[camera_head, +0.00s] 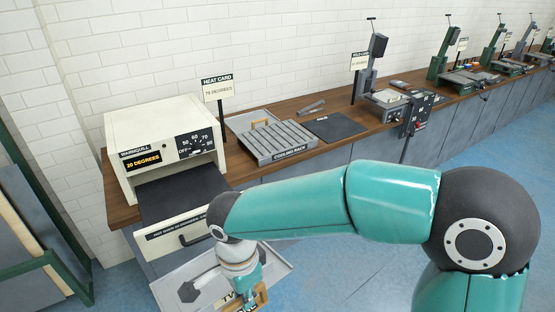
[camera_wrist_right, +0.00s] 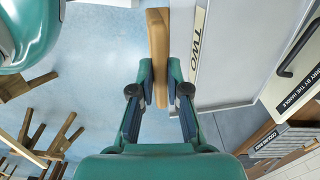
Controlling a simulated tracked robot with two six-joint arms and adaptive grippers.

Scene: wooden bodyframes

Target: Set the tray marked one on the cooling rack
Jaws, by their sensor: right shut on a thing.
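My right gripper (camera_head: 252,288) is shut on the wooden handle (camera_head: 262,296) of a light grey tray (camera_head: 276,266), in front of the open oven drawer. In the right wrist view, my right gripper's fingers (camera_wrist_right: 160,85) close on both sides of the handle (camera_wrist_right: 157,35), and the tray (camera_wrist_right: 235,65) bears the label TWO (camera_wrist_right: 196,45). A dark grey shape lies on the tray; my arm hides part of it. The slatted cooling rack (camera_head: 277,141) stands on the wooden bench. A second wooden handle (camera_head: 259,122) shows at its back. My left gripper is not in view.
The cream oven (camera_head: 150,130) reads 20 DEGREES, with its drawer (camera_head: 180,239) pulled out. A HEAT CARD sign (camera_head: 217,87) stands behind. A dark mat (camera_head: 335,127) lies right of the rack. Wooden stools (camera_wrist_right: 40,135) stand on the blue floor.

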